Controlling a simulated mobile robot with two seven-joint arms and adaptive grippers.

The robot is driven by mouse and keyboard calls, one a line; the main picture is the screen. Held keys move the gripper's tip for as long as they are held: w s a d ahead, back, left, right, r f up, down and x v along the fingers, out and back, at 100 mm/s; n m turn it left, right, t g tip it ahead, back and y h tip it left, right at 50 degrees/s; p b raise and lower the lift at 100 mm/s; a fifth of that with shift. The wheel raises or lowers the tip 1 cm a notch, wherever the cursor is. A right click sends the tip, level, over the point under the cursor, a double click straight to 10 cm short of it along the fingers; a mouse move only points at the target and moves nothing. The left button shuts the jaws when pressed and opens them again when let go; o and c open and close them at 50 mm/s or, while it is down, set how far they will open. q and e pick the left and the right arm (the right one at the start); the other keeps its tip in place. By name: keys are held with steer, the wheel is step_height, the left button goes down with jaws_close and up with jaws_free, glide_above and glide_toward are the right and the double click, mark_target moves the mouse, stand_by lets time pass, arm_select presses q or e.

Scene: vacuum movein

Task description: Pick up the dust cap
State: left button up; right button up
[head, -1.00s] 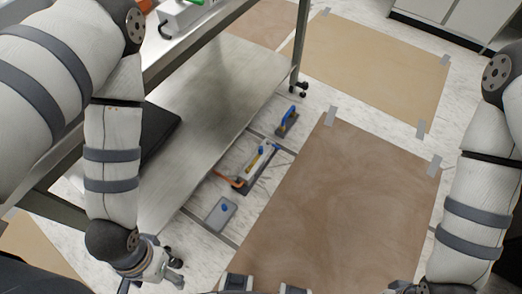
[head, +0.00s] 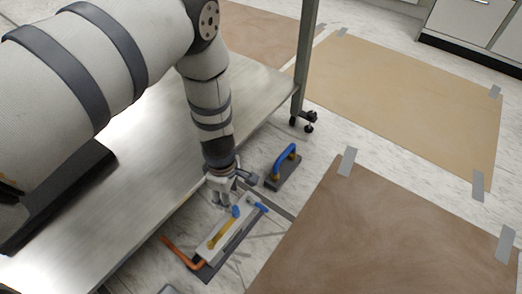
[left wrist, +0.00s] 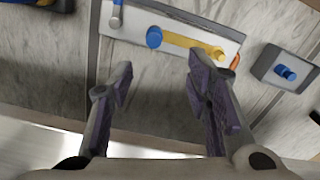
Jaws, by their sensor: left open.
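A pale block with a yellow lever lies on the floor. A round blue cap (head: 236,211) sits at one end of the lever, and it also shows in the left wrist view (left wrist: 154,37). A second blue piece (head: 257,206) sits at the block's far end. Another blue knob (left wrist: 286,73) stands on a small grey plate in the left wrist view. I cannot tell which blue piece is the dust cap. My left gripper (head: 222,201) hangs just beside the block's far end, open and empty. Its spread fingers (left wrist: 160,70) point towards the block, apart from the cap.
A low metal shelf (head: 130,235) borders the block on the left. A blue-handled tool (head: 284,167) lies beyond the gripper. An orange piece (head: 182,255) lies at the block's near end. Brown floor sheets (head: 370,240) lie flat on the right.

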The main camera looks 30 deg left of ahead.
mark_target(235, 208)
arm_select(q)
steer(key=shift+w+f, duration=0.25)
steer(key=shift+f, duration=0.05)
steer(key=f+b, duration=0.1)
steer(key=f, duration=0.2)
steer(key=f+b, duration=0.2)
steer(key=f, duration=0.2)
steer(key=f+b, duration=0.2)
steer(key=f, duration=0.1)
steer(key=shift+w+d+f, duration=0.15)
steer(key=shift+d+f, duration=0.1)
steer(key=shift+f+b, duration=0.35)
steer(key=shift+w+r, duration=0.1)
steer(key=shift+r, duration=0.05)
arm_select(e)
steer(key=shift+g, duration=0.5)
steer(key=f, duration=0.1)
steer(key=s+f, duration=0.1)
steer(key=f, duration=0.2)
steer(key=shift+s, duration=0.4)
arm_select(q)
steer(key=c, duration=0.8)
